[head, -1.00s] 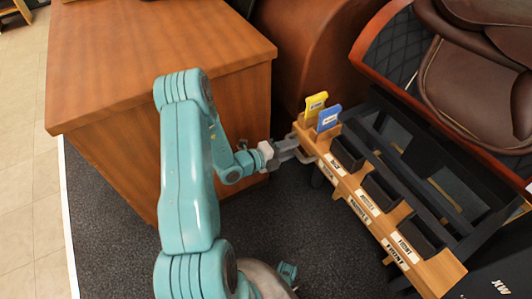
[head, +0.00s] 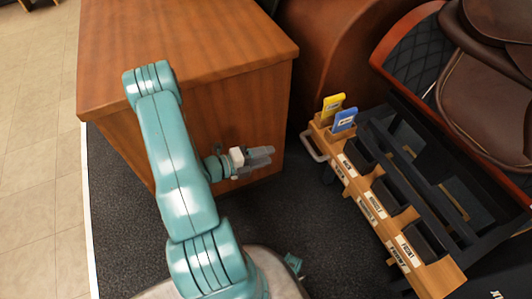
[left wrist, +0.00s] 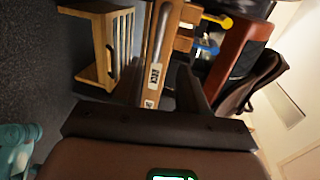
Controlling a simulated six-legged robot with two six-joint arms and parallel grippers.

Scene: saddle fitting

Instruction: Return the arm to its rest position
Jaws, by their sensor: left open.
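My left arm comes in from the left in the head view, and its gripper (head: 262,157) is open and empty in front of the wooden desk's side. It is apart from the wooden rack (head: 378,215) to its right. In the left wrist view a gripper part fills the bottom, and a labelled wooden piece (left wrist: 154,75) stands beyond it. My right gripper does not show.
The wooden desk (head: 190,50) stands behind my arm. A brown saddle (head: 490,80) is at the upper right. Dark carpet (head: 310,215) lies clear between arm and rack.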

